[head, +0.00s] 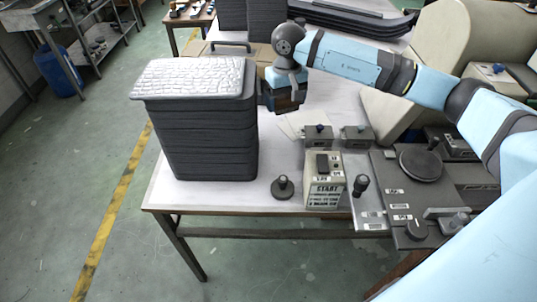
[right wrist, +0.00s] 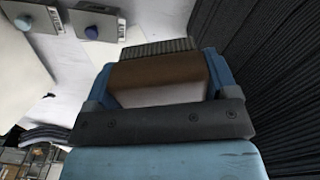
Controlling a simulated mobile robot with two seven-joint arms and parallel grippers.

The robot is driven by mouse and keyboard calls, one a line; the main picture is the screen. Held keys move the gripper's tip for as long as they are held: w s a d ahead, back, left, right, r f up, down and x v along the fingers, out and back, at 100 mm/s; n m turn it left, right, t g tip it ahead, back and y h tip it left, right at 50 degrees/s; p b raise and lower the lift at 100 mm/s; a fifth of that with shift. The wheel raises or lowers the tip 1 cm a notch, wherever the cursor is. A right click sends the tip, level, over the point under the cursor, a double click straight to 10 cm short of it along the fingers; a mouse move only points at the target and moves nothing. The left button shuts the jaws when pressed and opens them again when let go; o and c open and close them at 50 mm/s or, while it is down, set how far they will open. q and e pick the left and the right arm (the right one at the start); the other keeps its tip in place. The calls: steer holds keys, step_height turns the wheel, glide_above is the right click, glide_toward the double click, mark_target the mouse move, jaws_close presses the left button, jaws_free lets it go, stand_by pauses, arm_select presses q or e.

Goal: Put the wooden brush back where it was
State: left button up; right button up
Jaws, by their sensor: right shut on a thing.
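The wooden brush (right wrist: 158,72) is a brown block between the two blue fingers of my right gripper (right wrist: 160,85) in the right wrist view. Dark bristles show beyond its far edge. In the head view my right gripper (head: 285,97) points down over the table, just right of the tall stack of dark trays (head: 208,135). It is shut on the brush, which is mostly hidden there. I cannot tell whether the brush touches the table. My left gripper is not in view.
The white table (head: 185,195) holds small control boxes (head: 318,136), a START box (head: 324,180) and a black knob (head: 283,188). A dark machine panel (head: 410,185) is at right.

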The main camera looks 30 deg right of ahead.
glide_above(282, 157)
step_height(282, 157, down, 16)
steer(key=shift+s+r+p, duration=0.1)
steer(key=shift+p, duration=0.2)
step_height(282, 157, down, 4)
steer(key=shift+r, duration=0.1)
steer(key=o, duration=0.5)
steer(key=shift+f, duration=0.2)
steer(key=shift+c, duration=0.2)
steer(key=o, duration=0.3)
steer(key=shift+o, duration=0.2)
steer(key=shift+r, duration=0.15)
